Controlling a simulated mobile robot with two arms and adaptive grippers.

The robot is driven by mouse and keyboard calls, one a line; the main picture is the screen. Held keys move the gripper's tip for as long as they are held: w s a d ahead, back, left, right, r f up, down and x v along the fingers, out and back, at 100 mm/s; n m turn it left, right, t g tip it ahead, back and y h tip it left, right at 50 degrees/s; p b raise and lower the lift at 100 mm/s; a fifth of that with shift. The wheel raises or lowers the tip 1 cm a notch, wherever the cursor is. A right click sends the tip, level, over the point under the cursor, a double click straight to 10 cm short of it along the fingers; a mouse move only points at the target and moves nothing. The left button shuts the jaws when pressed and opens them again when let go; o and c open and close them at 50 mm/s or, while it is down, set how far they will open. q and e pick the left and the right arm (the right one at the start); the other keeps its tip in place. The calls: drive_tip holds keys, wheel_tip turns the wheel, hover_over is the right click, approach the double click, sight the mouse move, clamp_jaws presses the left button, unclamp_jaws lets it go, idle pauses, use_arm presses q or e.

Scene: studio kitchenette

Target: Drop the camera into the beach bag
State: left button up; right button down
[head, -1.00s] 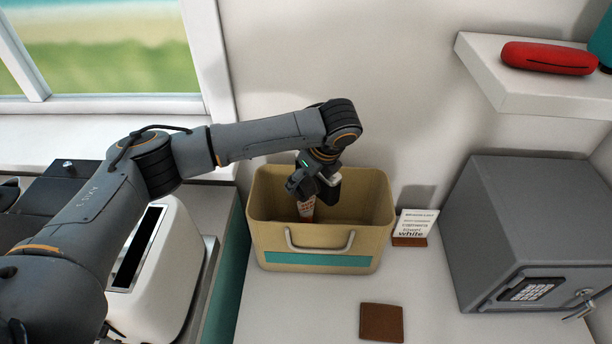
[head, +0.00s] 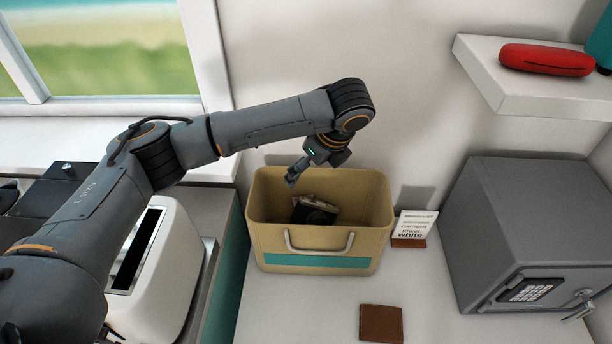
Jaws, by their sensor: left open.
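The beach bag (head: 318,244) is a tan, open-topped bag with a pale handle and a teal stripe, standing on the white counter. The camera (head: 316,211), dark with a lighter top edge, lies tilted inside the bag. Its lower part is hidden by the bag's front wall. My left gripper (head: 292,180) is above the bag's back left part, apart from the camera, open and empty. My right gripper is not in view.
A small sign card (head: 415,225) on a brown base stands right of the bag. A brown wallet-like square (head: 381,323) lies in front. A grey safe (head: 530,235) stands at right, below a white shelf (head: 500,85) with a red case (head: 546,59). A white toaster (head: 160,265) is at left.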

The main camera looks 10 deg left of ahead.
use_arm(q)
drive_tip(key=v, duration=0.6)
drive_tip(key=shift+r, duration=0.4)
drive_tip(key=shift+s+d, duration=0.1)
drive_tip(key=shift+d, duration=0.05)
